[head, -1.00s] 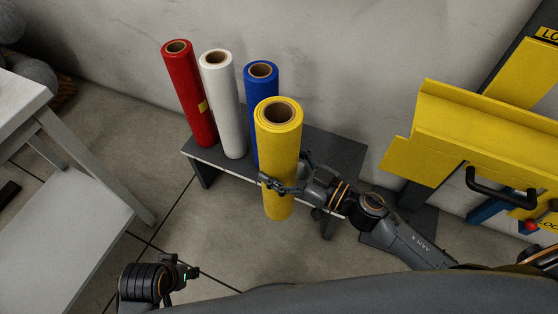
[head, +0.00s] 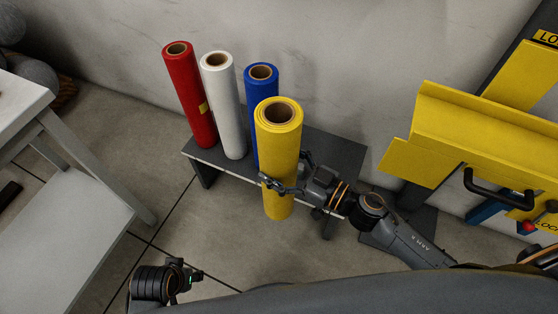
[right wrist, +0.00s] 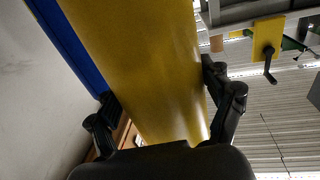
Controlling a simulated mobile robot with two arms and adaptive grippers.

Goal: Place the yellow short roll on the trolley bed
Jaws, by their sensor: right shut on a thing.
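The yellow roll (head: 278,150) stands upright in my right gripper (head: 283,185), in front of the low dark bench. Its lower end hangs before the bench's front edge, apparently clear of the floor. In the right wrist view, the roll (right wrist: 145,65) runs between the two fingers of the right gripper (right wrist: 165,105), which is closed on it. My left gripper (head: 185,275) is at the bottom left, away from the roll; its fingers are too small and dark to read. I cannot identify a trolley bed for certain in these views.
Red (head: 190,100), white (head: 223,110) and blue (head: 262,85) rolls stand on the low dark bench (head: 335,150) by the wall. A yellow metal frame (head: 480,125) with a black handle (head: 500,190) is at right. A pale table (head: 90,200) is at left. Floor between is clear.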

